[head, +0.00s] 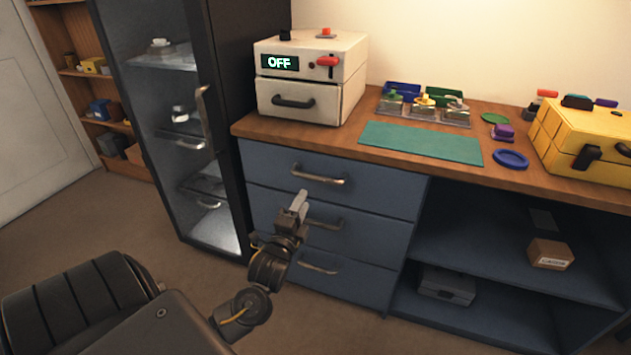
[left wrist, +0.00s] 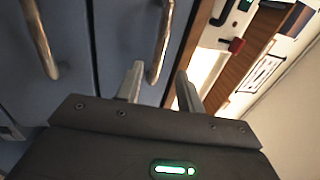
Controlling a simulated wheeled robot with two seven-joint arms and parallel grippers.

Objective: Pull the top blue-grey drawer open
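The top blue-grey drawer (head: 275,167) is under the wooden counter and sits closed, flush with the drawers below. Its metal bar handle (head: 320,177) runs sideways; it also shows in the left wrist view, where the handle (left wrist: 161,45) appears between the lines of the two fingers, beyond their tips. My left gripper (head: 299,200) is in front of the drawers, just below and left of the handle in the head view. In the left wrist view its fingers (left wrist: 158,78) are apart with nothing clearly held; contact with the handle cannot be told. My right gripper is not in view.
The middle drawer handle (head: 324,223) is close to my left gripper. A glass-door cabinet (head: 165,120) stands left of the drawers, open shelves (head: 490,245) to the right. The counter (head: 360,165) holds a white device (head: 310,75), a green mat (head: 420,143) and a yellow case (head: 585,140).

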